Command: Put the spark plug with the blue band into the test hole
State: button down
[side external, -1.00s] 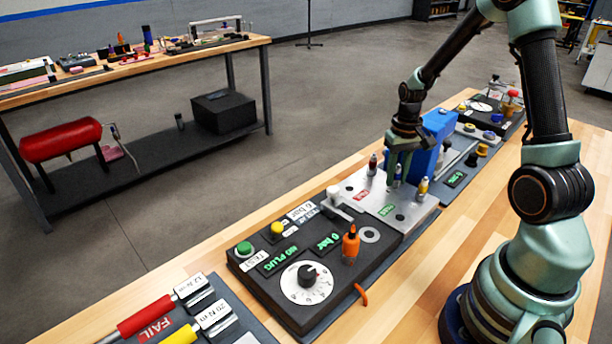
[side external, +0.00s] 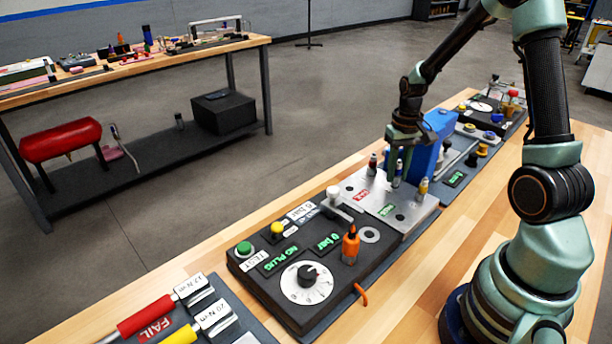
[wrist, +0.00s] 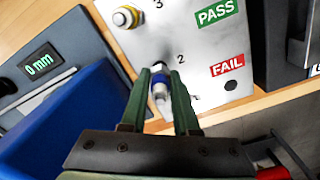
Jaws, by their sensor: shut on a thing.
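The spark plug with the blue band (wrist: 159,88) stands upright at the "2" mark of the light metal plate (wrist: 208,55), between the fingers of my gripper (wrist: 164,80). My gripper (side external: 399,182) is shut on it, low over the plate (side external: 408,213) in the side view, and the fingers hide most of the plug there. The tester (side external: 285,262) with the green "NO PLUG" display is left of the plate. A grey ring (side external: 370,236) lies on its right end; I cannot tell whether this is the test hole.
A yellow-banded plug (side external: 423,189) and a dark red-topped plug (side external: 372,164) stand on the plate beside my gripper. A tall blue block (side external: 437,135) rises close behind. A white-topped post (side external: 333,193) and an orange bottle-like part (side external: 351,244) stand up from the tester.

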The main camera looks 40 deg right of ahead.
aim_at(399, 163)
jog(key=shift+r, duration=2)
jog(key=s+a+r+n, duration=0.2)
jog(key=s+a, duration=0.1)
jog(key=a, duration=0.7)
jog(key=s+a+r+n, duration=0.2)
jog(key=s+a+n, duration=0.1)
jog(key=a, duration=0.6)
jog(key=shift+f, duration=2.35)
jog(key=shift+f, duration=0.65)
jog(key=shift+f, duration=0.3)
jog(key=shift+f, duration=0.9)
